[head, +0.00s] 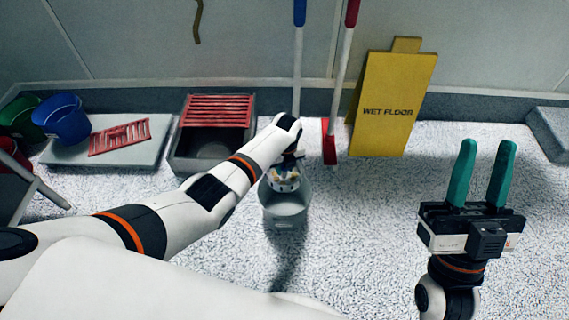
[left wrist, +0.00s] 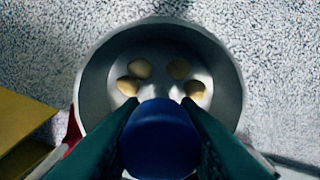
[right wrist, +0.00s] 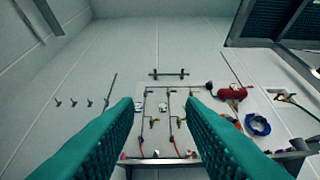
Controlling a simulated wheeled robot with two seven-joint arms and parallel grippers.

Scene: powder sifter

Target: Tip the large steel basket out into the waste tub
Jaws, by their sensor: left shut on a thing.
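The grey waste tub (head: 285,218) stands on the speckled floor in the middle of the head view; its round rim (left wrist: 92,85) shows in the left wrist view. My left gripper (head: 291,157) is above the tub, shut on a dark blue grip (left wrist: 160,130). A small steel basket-like piece (head: 287,184) with pale and yellowish bits shows below it, at the tub's mouth. In the left wrist view several yellowish lumps (left wrist: 140,68) show beyond the grip, within the tub's outline; whether they lie in basket or tub I cannot tell. My right gripper (head: 488,145) is open and empty, pointing up.
A grey box with a red grate (head: 218,110) stands left of the tub. Further left are a slab with a red rack (head: 120,137) and blue (head: 60,116) and green buckets. A red squeegee (head: 329,145) and yellow wet-floor sign (head: 392,105) stand behind.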

